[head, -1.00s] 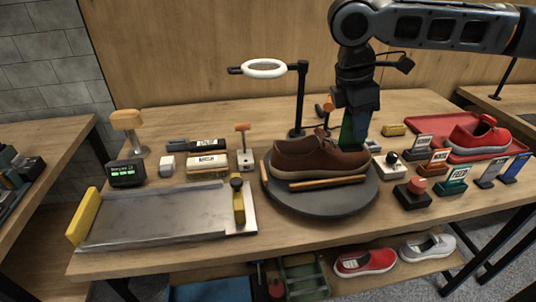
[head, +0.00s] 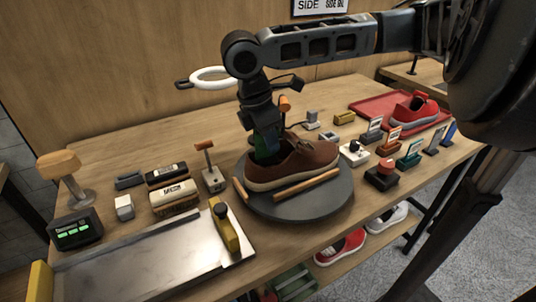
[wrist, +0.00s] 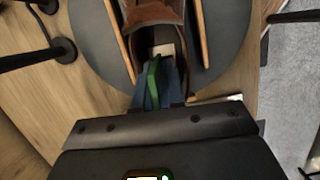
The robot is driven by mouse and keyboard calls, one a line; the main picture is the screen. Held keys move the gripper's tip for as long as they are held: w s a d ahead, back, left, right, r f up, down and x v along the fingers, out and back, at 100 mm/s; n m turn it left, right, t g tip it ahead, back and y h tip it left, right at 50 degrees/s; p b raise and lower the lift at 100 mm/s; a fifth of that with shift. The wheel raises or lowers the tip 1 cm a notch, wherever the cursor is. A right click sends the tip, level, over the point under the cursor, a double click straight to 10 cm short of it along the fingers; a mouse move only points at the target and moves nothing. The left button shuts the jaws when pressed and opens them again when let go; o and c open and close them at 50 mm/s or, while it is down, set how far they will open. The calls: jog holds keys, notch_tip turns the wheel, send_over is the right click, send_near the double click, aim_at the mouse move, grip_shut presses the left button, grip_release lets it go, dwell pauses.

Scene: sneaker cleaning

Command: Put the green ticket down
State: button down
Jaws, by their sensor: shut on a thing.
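My gripper (head: 266,146) points down at the left part of a brown shoe (head: 305,163) in the head view. It is shut on the green ticket (wrist: 153,82), a thin green piece between blue fingers in the wrist view. The ticket's far end is at the shoe's opening; I cannot tell whether it touches the shoe. The shoe sits on a dark round turntable (head: 300,205) between wooden bars. In the head view the ticket is mostly hidden by the gripper.
A metal tray (head: 150,262) with yellow ends lies at the front left. Brushes (head: 174,196) and a small lever stand (head: 212,178) are left of the turntable. A red button (head: 384,172), several card stands and a red shoe (head: 415,108) on a red tray are at right.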

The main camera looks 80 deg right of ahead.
aim_at(270, 156)
jog(key=shift+f, duration=2)
jog(key=shift+f, duration=0.2)
jog(key=c, duration=1.5)
grip_release()
jog(key=shift+r, duration=0.15)
jog(key=v, duration=1.2)
